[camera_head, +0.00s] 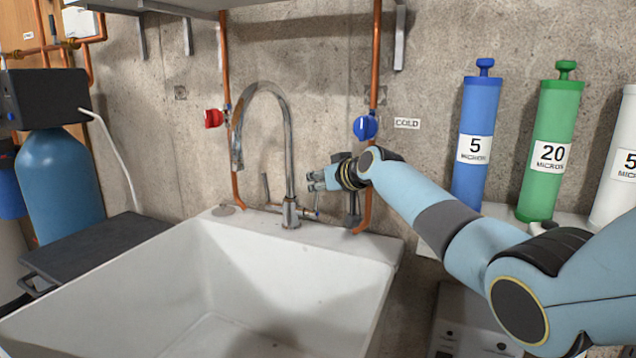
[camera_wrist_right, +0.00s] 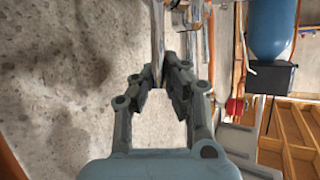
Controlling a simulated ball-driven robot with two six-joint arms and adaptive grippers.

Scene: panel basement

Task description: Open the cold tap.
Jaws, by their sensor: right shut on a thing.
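The chrome faucet (camera_head: 289,170) stands at the back rim of the white sink, with an upright lever (camera_head: 266,188) on its left side. On its right side, a short stub with a blue mark (camera_head: 316,213) sits below my right gripper (camera_head: 316,182). My right gripper is shut on a thin upright metal lever (camera_wrist_right: 158,40), which appears to be the right, cold one; the fingers hide part of it. A blue valve handle (camera_head: 365,127) is on the right copper pipe, beside a COLD label (camera_head: 407,123), above my right wrist. My left gripper is not in view.
The white sink (camera_head: 330,247) has an empty basin. A red valve handle (camera_head: 213,118) is on the left pipe. Blue (camera_head: 474,175) and green (camera_head: 548,175) filter cylinders stand at right, behind my right arm. The concrete wall (camera_head: 320,70) is close behind the faucet.

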